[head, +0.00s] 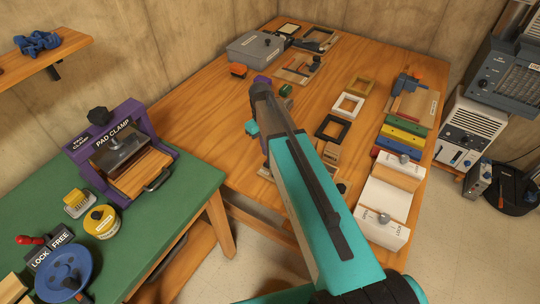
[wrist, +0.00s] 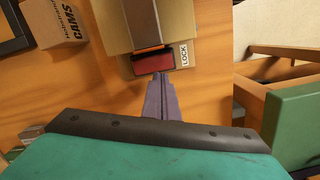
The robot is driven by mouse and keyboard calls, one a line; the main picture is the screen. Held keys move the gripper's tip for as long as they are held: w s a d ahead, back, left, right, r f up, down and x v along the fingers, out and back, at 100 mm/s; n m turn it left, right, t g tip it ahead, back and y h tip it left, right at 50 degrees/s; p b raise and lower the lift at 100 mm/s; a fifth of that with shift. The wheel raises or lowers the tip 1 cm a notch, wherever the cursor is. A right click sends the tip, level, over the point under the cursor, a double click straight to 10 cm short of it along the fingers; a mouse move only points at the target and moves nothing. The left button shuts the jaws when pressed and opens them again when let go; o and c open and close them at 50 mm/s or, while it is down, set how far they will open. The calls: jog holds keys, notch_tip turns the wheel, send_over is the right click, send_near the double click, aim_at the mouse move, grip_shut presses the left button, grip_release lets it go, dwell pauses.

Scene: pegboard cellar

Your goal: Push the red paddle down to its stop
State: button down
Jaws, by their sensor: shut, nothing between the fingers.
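The red paddle (wrist: 153,63) shows in the wrist view as a dark red block at the end of a tan fixture with a metal strip (wrist: 143,22). A white LOCK label (wrist: 183,55) is beside it. My gripper (wrist: 161,78) is shut and empty, its fingertips at the paddle's near edge in the picture. I cannot tell whether they touch it or how high they are over it. In the head view my arm hides the paddle, most of its fixture and my fingertips.
A CAMS box (wrist: 62,22) and a black frame (head: 332,127) are near the fixture. A white unit (head: 383,207) and coloured bars (head: 403,138) stand at the table's right. A green bench (head: 195,185) with a purple pad clamp (head: 141,125) is at left, across a gap.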

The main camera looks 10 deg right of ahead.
jog(key=shift+w+a+r, duration=0.2)
jog(key=shift+w, duration=0.3)
jog(key=shift+r, duration=0.1)
notch_tip(320, 180, up, 14)
jog(key=w+b, duration=0.1)
jog(key=b, duration=0.1)
jog(key=shift+a+f+b, duration=0.25)
jog(key=shift+a+b, duration=0.05)
jog(key=shift+b, duration=0.05)
dwell(0.4)
jog(key=shift+w+r, duration=0.1)
dwell(0.4)
